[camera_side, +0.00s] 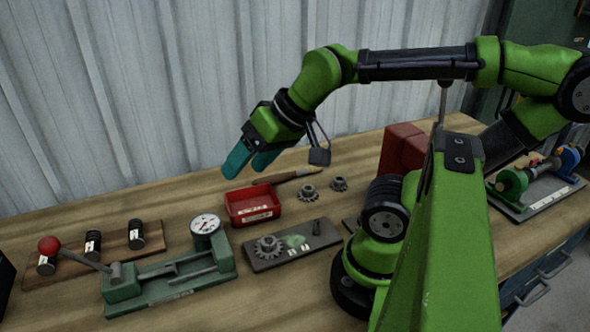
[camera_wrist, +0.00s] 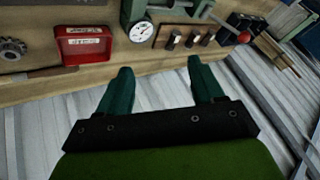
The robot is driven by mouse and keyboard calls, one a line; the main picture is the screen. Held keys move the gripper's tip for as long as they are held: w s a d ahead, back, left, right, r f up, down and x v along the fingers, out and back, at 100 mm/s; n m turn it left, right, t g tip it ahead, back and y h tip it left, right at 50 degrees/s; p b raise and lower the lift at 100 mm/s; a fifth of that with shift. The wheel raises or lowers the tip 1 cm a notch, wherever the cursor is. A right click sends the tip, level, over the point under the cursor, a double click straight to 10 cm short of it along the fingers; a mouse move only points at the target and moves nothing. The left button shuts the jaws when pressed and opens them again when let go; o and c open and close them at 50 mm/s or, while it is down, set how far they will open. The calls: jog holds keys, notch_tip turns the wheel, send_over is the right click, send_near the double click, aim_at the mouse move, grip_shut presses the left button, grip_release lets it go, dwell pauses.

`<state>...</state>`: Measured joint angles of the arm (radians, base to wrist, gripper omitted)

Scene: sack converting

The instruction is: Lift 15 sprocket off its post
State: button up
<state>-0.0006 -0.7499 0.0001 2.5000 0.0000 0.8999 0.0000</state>
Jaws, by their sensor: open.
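A toothed sprocket (camera_side: 268,247) sits around a post at the left end of a dark plate (camera_side: 290,261). A bare post (camera_side: 316,227) stands at the plate's right end. Two more sprockets, a larger one (camera_side: 308,193) and a smaller one (camera_side: 338,184), lie on the bench behind the plate. I cannot read which one is 15. One sprocket shows at the left edge of the wrist view (camera_wrist: 12,48).
A labelled red bin (camera_side: 253,217) stands behind the plate. A green fixture (camera_side: 170,284) with a dial gauge (camera_side: 205,225) and a red-knobbed lever (camera_side: 49,245) is to the left. A brush (camera_side: 295,174) lies behind the bin. A corrugated wall (camera_side: 130,90) backs the bench.

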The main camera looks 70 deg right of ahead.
jog(key=n+g+h, duration=0.5)
jog(key=n+g, duration=0.5)
jog(key=n, duration=0.3)
send_over(265, 239)
jog(key=w+a, duration=0.1)
jog(key=w, duration=0.1)
jog(key=f, duration=1.7)
jog(key=shift+w+a, duration=0.1)
jog(key=shift+a, duration=0.1)
jog(key=shift+s+x, duration=0.15)
jog(key=shift+x, duration=1.2)
jog(key=shift+s+x, duration=0.2)
jog(key=shift+x, duration=1.15)
jog(key=shift+a, duration=0.15)
jog(key=shift+c, duration=0.3)
jog(key=shift+r, duration=0.1)
grip_shut()
